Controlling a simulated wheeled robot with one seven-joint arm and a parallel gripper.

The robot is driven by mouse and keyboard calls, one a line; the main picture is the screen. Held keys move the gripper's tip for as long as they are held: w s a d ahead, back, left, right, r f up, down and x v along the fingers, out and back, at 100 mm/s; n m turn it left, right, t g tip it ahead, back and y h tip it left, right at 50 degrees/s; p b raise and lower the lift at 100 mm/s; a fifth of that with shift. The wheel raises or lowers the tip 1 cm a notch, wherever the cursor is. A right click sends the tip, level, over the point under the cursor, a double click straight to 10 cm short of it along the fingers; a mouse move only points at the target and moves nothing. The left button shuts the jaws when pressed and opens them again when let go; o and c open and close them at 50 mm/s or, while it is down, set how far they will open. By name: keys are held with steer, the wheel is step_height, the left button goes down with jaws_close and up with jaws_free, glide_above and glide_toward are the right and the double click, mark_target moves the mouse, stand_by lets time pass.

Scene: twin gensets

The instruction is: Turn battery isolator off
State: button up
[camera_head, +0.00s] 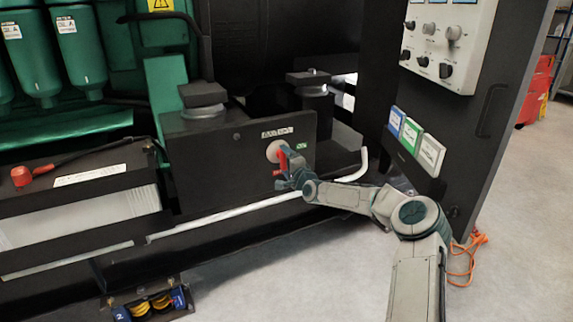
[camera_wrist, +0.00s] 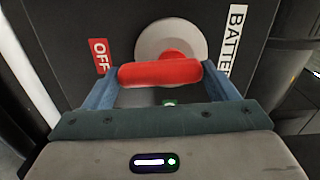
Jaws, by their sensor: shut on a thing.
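The battery isolator has a pale round disc (camera_head: 272,152) and a red handle (camera_head: 283,160) on the front of a black box (camera_head: 225,165). My gripper (camera_head: 284,173) is shut on the red handle, which also shows in the wrist view (camera_wrist: 160,72) lying crosswise between the two fingers. In the head view the handle hangs roughly downward from the disc. A red OFF label (camera_wrist: 100,56) is left of the disc in the wrist view. A green label (camera_head: 302,146) is right of the disc in the head view; in the wrist view it is mostly hidden.
A battery (camera_head: 85,210) with a red terminal cap stands at the left. A black door (camera_head: 490,110) with a control panel (camera_head: 448,40) stands at the right. A pale pipe (camera_head: 352,170) bends near my arm. Orange cable (camera_head: 467,255) lies on the floor.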

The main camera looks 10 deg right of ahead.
steer(key=shift+a+m, duration=0.1)
steer(key=shift+m, duration=0.4)
steer(key=o, duration=0.9)
steer(key=shift+o, duration=0.2)
steer(key=p+v, duration=0.3)
steer(key=v, duration=1.1)
